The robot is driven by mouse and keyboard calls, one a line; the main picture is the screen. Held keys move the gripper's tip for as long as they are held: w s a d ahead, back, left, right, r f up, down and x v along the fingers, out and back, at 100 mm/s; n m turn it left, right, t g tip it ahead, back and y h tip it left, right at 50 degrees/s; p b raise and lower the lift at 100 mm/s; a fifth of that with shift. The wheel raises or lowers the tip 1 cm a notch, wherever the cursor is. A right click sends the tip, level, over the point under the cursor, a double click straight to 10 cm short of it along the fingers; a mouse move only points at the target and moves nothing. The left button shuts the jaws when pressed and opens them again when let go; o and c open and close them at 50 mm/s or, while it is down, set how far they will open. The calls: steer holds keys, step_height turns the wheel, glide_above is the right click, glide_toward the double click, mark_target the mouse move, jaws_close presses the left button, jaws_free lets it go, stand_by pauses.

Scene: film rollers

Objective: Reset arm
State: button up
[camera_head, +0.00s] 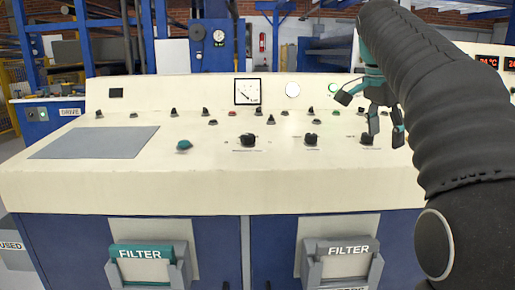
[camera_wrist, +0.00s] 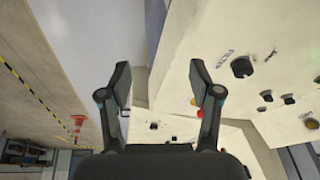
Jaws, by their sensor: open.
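My gripper (camera_head: 370,112) is open and empty over the right part of the cream control panel (camera_head: 215,185). In the head view its dark fingers with teal joints overlap the back right knobs; I cannot tell the exact height above the panel. The panel (camera_wrist: 215,30) shows there too, tilted, with dark knobs and a red button (camera_wrist: 200,113).
The panel carries several small knobs, a teal mushroom button (camera_head: 184,146), a dial gauge (camera_head: 247,92) and a flat grey plate (camera_head: 95,142). Two filter boxes (camera_head: 148,266) (camera_head: 342,262) jut out below its front edge.

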steer(key=s+a+f+n+t+y, duration=0.1)
steer(key=s+a+f+n, duration=0.2)
steer(key=s+f+n, duration=0.2)
steer(key=s+a+f+n+t+y, duration=0.1)
steer(key=s+a+f+n, duration=0.3)
steer(key=s+f, duration=0.7)
steer(key=s+a+f+n+t+y, duration=0.1)
steer(key=s+a+f+n, duration=0.3)
steer(key=s+f, duration=0.4)
step_height(320, 180, down, 3)
steer(key=shift+a+r+n+t, duration=0.1)
steer(key=shift+a+n+t, duration=0.15)
steer(key=shift+n, duration=0.65)
steer(key=shift+w, duration=0.1)
